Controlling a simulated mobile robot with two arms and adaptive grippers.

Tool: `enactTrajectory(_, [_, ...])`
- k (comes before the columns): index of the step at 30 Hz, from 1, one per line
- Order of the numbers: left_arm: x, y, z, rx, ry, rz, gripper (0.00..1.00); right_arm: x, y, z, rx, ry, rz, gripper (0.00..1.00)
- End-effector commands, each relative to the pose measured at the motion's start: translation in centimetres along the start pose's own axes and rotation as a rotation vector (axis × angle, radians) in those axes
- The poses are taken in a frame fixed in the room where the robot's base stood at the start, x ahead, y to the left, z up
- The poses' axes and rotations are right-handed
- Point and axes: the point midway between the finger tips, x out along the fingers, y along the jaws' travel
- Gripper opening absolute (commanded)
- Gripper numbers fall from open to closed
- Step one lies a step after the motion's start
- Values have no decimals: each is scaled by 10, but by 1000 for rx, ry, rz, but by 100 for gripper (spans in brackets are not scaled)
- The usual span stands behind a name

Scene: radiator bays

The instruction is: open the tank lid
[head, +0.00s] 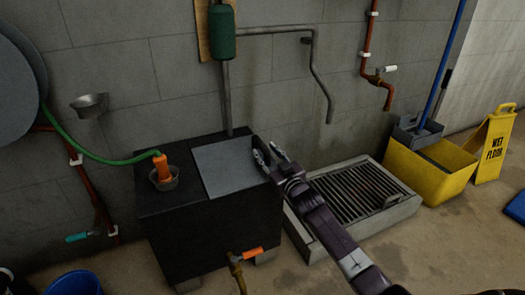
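A black box-shaped tank (200,235) stands against the wall. A flat grey lid (225,168) lies on the right part of its top and looks closed. My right gripper (264,146) reaches in from the lower right and is at the lid's right edge. Its two fingers are spread apart, with nothing clearly between them. I cannot tell whether a finger touches the lid. My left gripper is not in view.
An orange nozzle (162,168) on a green hose sits in a cup on the tank's left top. An orange-handled tap (250,254) is on the tank's front. A floor grate (352,195), yellow mop bucket (430,170) and wet-floor sign (494,145) stand to the right.

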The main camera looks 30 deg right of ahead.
Motion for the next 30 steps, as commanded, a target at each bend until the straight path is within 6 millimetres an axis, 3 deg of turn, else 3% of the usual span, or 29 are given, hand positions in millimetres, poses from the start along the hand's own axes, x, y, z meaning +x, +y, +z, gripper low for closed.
enactTrajectory(2, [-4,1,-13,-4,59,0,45,8,1,1,-1,1,1,34])
enactTrajectory(9, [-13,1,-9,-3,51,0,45,28,0,0,0,1,1,34])
enactTrajectory(20, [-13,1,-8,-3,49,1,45,32,0,0,-1,0,0,34])
enactTrajectory(30, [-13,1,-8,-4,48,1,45,32,0,0,-1,1,0,0])
